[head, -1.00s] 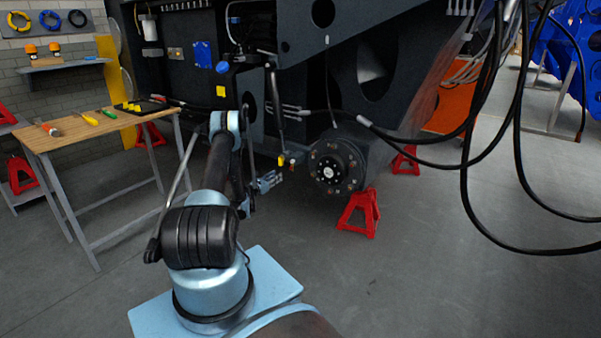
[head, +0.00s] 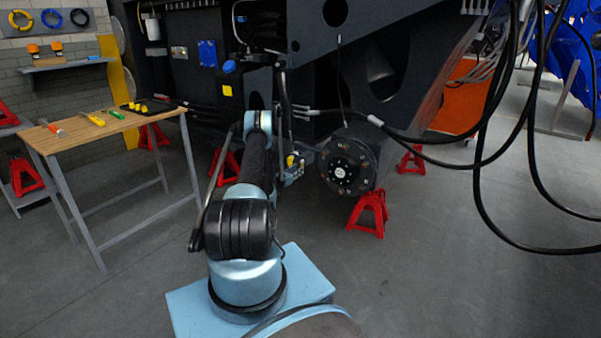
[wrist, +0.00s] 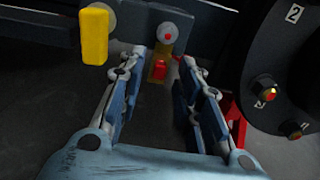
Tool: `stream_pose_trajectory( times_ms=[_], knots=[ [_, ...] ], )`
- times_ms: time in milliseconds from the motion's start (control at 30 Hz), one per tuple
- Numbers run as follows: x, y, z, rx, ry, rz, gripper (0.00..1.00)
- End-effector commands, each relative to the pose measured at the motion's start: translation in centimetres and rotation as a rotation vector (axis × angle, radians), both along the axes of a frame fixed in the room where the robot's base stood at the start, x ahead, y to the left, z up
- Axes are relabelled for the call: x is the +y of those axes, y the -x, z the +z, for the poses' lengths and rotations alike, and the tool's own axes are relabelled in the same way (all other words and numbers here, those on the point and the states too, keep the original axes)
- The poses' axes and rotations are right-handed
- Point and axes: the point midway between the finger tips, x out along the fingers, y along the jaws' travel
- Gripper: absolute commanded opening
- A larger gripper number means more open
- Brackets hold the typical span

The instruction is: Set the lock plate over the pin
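My gripper (wrist: 163,60) is open, its two blue-grey fingers pointing at a dark round-ended pin (wrist: 167,32) with a red dot. Just below the pin, between the fingertips, hangs a small yellow piece with a red block (wrist: 159,69); it may be the lock plate, but I cannot tell. Gaps show between it and both fingers. A larger yellow grip (wrist: 95,35) hangs left of the fingers. In the head view my gripper (head: 293,172) is beside a small yellow part (head: 291,160), left of the wheel hub; the pin is too small to make out there.
The dark hub (head: 347,168) with numbered bolts is close on the right, also in the wrist view (wrist: 285,60). A red stand (head: 368,213) is below it. Black hoses (head: 478,150) hang at right. A workbench (head: 110,130) with tools stands at left. Open floor lies in front.

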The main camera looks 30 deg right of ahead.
Motion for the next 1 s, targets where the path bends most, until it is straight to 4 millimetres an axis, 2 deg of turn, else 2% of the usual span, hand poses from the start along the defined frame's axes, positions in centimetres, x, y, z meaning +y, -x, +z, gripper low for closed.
stream_pose_trajectory(
  times_ms=[200, 500, 533, 667, 800, 833, 900, 1000],
  knots=[
    [-1.6, -0.1, 0.0, 0.0, 0.0, -0.002, 0.32],
    [-2.2, 0.0, 0.0, 0.0, 0.0, -0.005, 0.32],
    [-2.2, 0.1, 0.0, 0.0, 0.0, -0.006, 0.29],
    [-2.4, 0.2, 0.0, 0.0, 0.0, -0.008, 0.0],
    [-2.6, 0.3, 0.0, 0.0, 0.0, -0.009, 0.0],
    [-0.8, 0.1, 0.1, 0.0, 0.0, -0.005, 0.0],
    [-2.0, 0.3, 0.0, -0.001, 0.0, -0.01, 0.0],
    [-2.5, 0.3, 0.0, -0.01, -0.004, -0.011, 0.0]
  ],
)
